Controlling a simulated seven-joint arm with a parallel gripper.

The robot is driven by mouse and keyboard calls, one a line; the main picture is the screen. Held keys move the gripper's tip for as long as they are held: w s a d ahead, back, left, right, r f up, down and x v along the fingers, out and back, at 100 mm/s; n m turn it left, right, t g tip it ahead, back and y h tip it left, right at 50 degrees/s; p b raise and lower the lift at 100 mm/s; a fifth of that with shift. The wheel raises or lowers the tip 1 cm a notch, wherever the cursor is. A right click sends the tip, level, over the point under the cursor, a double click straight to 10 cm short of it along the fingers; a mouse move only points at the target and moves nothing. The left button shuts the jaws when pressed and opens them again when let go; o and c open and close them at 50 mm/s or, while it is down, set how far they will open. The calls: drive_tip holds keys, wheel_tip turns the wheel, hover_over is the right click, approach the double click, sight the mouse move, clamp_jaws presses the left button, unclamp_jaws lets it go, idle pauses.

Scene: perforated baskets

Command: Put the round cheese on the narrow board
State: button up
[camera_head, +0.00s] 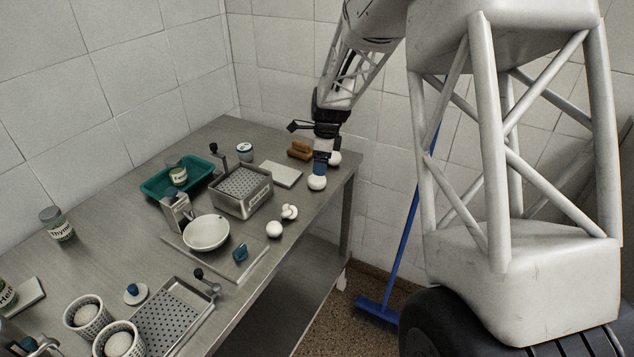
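My gripper (321,163) points down at the far right end of the metal table, with blue at its tip. A white ball, perhaps the round cheese (317,183), is right under the tip. I cannot tell whether the fingers touch it or are shut. Another white ball (335,158) shows just behind the gripper, partly hidden. More white rounded pieces lie nearer, one single (274,229) and a knobbly cluster (289,212).
A perforated metal basket (242,205), a teal tray (153,187) and a brown block (299,149) stand near. A white bowl (206,233) sits on a wide board (222,269).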

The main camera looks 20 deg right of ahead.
sight(317, 177)
drive_tip(key=shift+a+f, duration=0.15)
drive_tip(key=shift+f, duration=1.1)
drive_tip(key=shift+f, duration=0.1)
drive_tip(key=shift+w+a+f, duration=0.1)
drive_tip(key=shift+a+f, duration=0.05)
drive_tip(key=shift+f, duration=0.65)
drive_tip(key=shift+w+a+f, duration=0.1)
drive_tip(key=shift+f, duration=0.75)
drive_tip(key=shift+w+a+f, duration=0.1)
drive_tip(key=shift+a+f, duration=0.05)
drive_tip(key=shift+f, duration=0.65)
drive_tip(key=shift+c, duration=0.5)
drive_tip(key=c, duration=1)
drive_tip(key=shift+r, duration=0.1)
